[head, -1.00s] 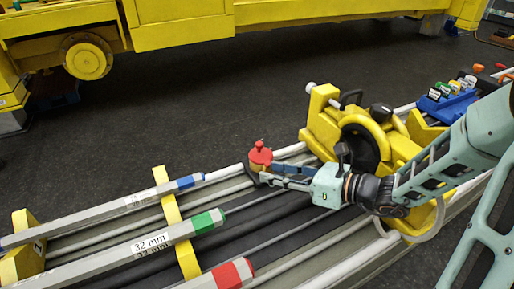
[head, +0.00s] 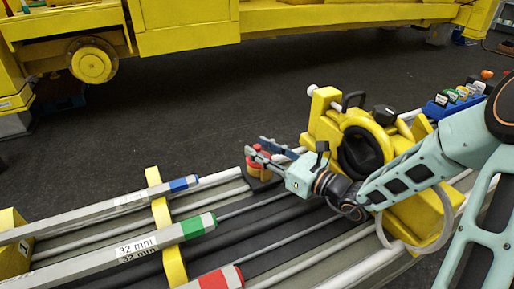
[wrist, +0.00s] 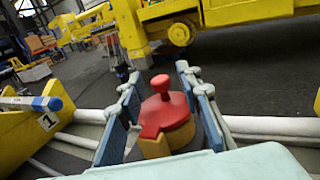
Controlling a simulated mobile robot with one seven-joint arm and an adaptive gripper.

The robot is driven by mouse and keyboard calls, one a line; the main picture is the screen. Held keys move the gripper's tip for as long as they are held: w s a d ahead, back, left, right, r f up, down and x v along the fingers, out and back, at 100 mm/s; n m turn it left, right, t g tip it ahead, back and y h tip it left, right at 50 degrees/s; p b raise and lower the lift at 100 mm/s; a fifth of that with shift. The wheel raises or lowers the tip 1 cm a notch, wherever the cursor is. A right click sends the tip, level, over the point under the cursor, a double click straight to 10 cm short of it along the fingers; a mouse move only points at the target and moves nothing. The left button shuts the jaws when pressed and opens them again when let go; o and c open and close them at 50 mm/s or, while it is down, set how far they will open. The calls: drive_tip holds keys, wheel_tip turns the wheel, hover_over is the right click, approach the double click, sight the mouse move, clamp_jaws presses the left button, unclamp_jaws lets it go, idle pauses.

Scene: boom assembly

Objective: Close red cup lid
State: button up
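The red cup (wrist: 171,124) stands between the two blue fingers of my gripper (wrist: 160,112) in the wrist view. It has a red lid with a round knob and a yellowish body below. The lid appears to sit on the cup; whether it is fully seated I cannot tell. A gap shows between the fingers and the lid. In the head view my gripper (head: 268,150) is open around the red cup (head: 258,163), and its fingers partly hide the cup. The cup stands on a dark base at the end of the grey rails.
A yellow machine (head: 340,140) with a black round opening stands right of the gripper. Grey bars with blue, green and red (head: 220,279) bands lie on a yellow support (head: 163,225) at left. A blue rack (head: 443,106) is at far right. Dark floor lies behind.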

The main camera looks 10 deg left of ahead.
drive_tip(key=shift+w+a, duration=0.35)
drive_tip(key=shift+a, duration=0.3)
clamp_jaws()
